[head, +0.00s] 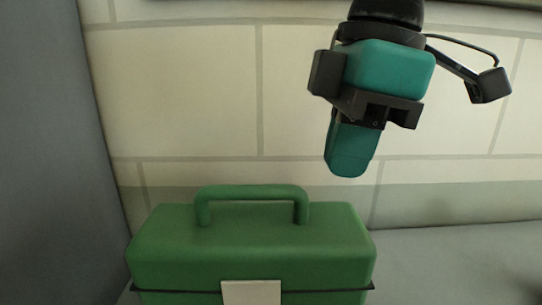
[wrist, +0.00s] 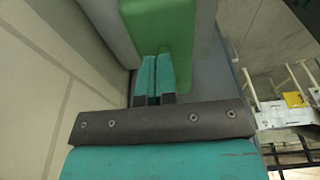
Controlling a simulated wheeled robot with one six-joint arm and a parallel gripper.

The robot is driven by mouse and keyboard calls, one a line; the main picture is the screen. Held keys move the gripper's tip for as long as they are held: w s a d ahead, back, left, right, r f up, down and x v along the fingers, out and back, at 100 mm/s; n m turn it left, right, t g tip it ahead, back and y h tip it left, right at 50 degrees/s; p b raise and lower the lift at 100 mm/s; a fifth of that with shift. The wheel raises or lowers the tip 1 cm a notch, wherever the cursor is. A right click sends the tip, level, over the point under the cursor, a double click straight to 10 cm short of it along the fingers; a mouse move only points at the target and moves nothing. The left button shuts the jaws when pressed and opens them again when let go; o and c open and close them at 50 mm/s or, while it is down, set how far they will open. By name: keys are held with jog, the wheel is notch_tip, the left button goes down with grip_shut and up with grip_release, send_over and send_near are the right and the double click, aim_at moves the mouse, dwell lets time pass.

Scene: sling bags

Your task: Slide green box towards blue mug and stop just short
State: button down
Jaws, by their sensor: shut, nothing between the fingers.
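The green box (head: 250,248) stands upright at the bottom of the head view, with an arched handle on its lid and a pale label on its front. Part of it shows at the top of the wrist view (wrist: 160,28). My gripper (head: 348,168) hangs above and to the right of the box's lid in the head view. Its teal fingers are closed together with nothing between them, and they point at the box in the wrist view (wrist: 153,75). Whether the fingertips touch the box I cannot tell. No blue mug is visible in either view.
A pale block wall (head: 190,90) stands behind the box. A grey upright panel (head: 45,150) is on the left. The grey surface (head: 460,260) right of the box is clear. White racking with a yellow item (wrist: 294,99) shows at the right of the wrist view.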

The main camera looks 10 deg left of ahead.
aim_at(266, 187)
jog(key=a, duration=0.2)
jog(key=s+a+p, duration=0.1)
jog(key=a, duration=0.1)
jog(key=a+p, duration=0.1)
jog(key=a, duration=0.2)
jog(key=shift+s+r, duration=0.15)
jog(key=shift+s, duration=0.25)
jog(key=shift+a+f, duration=0.2)
jog(key=shift+f, duration=0.1)
jog(key=shift+d+f+b, duration=0.15)
jog(key=shift+f+b, duration=0.3)
jog(key=shift+f, duration=0.3)
